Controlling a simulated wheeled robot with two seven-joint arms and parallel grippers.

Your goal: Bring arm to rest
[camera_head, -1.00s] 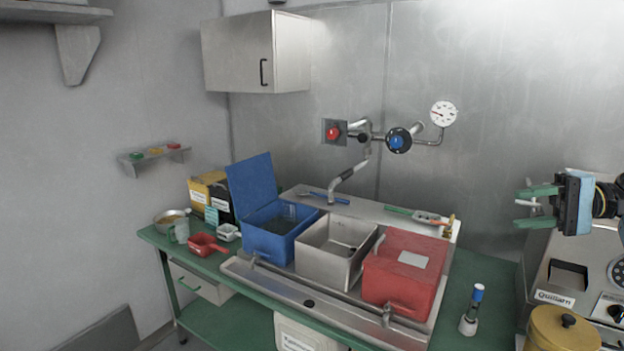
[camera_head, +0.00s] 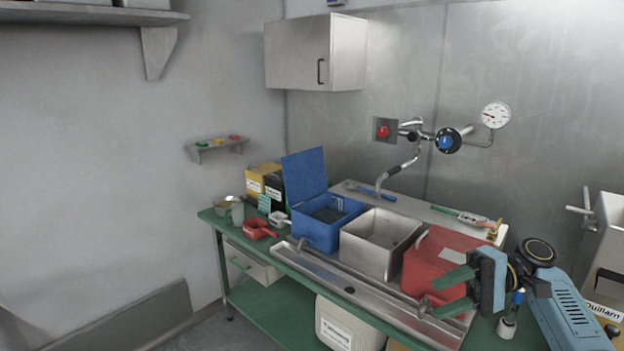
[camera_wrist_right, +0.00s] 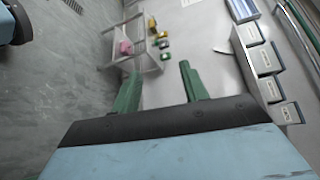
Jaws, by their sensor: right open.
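My right gripper (camera_head: 438,298) is in front of the red bin (camera_head: 440,255) in the head view, at the lower right. Its two green fingers are apart with nothing between them. They overlap the bin in the picture; I cannot tell how far they are from it. In the right wrist view the same gripper (camera_wrist_right: 159,85) is open and empty, with a grey floor beyond it. My blue right forearm (camera_head: 570,305) reaches in from the lower right corner. My left gripper is not in view.
A green bench (camera_head: 265,298) carries a blue open-lidded bin (camera_head: 318,235), a steel bin (camera_head: 370,250) and a red scoop (camera_head: 257,229). A blue-capped bottle (camera_head: 507,327) stands beside my right arm. A grinder (camera_head: 608,255) is at the right edge. The wrist view shows a white stand (camera_wrist_right: 150,62).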

